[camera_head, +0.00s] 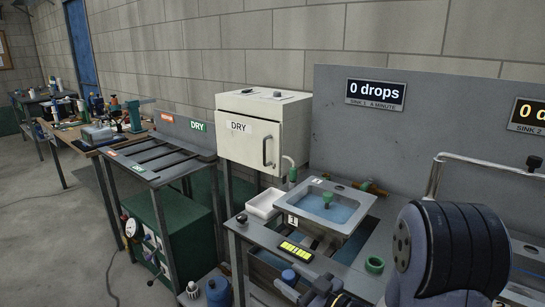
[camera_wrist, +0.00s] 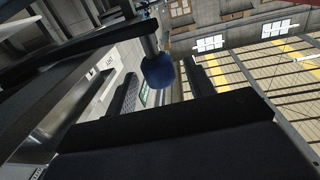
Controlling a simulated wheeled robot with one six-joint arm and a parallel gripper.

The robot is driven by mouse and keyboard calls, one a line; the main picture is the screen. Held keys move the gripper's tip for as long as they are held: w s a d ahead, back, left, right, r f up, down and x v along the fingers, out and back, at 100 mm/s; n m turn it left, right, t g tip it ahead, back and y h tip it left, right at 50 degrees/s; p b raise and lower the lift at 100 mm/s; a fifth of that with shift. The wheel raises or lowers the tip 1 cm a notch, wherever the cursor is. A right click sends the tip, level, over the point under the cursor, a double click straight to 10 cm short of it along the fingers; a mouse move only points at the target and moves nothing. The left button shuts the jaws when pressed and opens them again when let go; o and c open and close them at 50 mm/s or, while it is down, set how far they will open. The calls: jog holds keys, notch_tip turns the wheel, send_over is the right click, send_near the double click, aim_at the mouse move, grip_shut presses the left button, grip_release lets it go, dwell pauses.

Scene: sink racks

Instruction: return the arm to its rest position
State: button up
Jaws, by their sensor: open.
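My arm shows in the head view as a large dark ribbed joint (camera_head: 455,250) at the lower right, in front of the sink bench. Dark arm parts also show at the bottom edge, but I cannot make out the fingertips there. In the wrist view my gripper (camera_wrist: 160,78) has its two dark ribbed fingers apart, with nothing visibly clamped. A round blue thing (camera_wrist: 160,70) on a grey rod appears between the fingers in the picture; I cannot tell its distance. The wrist view is strongly tilted and shows ceiling and windows.
The sink (camera_head: 325,205) with blue water stands in the bench, a white tray (camera_head: 264,204) left of it. A white DRY cabinet (camera_head: 262,130) stands behind. A dark rack (camera_head: 160,157) is farther left. A metal rail (camera_head: 490,163) rises behind my arm. Open floor lies far left.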

jog(key=shift+x, duration=0.85)
jog(key=shift+w+a+m+t+h+p, duration=0.35)
jog(key=shift+w+a+t+h, duration=0.1)
jog(key=shift+a, duration=0.3)
jog(key=shift+w+a+m+t+h+p, duration=0.2)
jog(key=shift+w+a+m+t+h, duration=0.2)
jog(key=shift+a, duration=0.35)
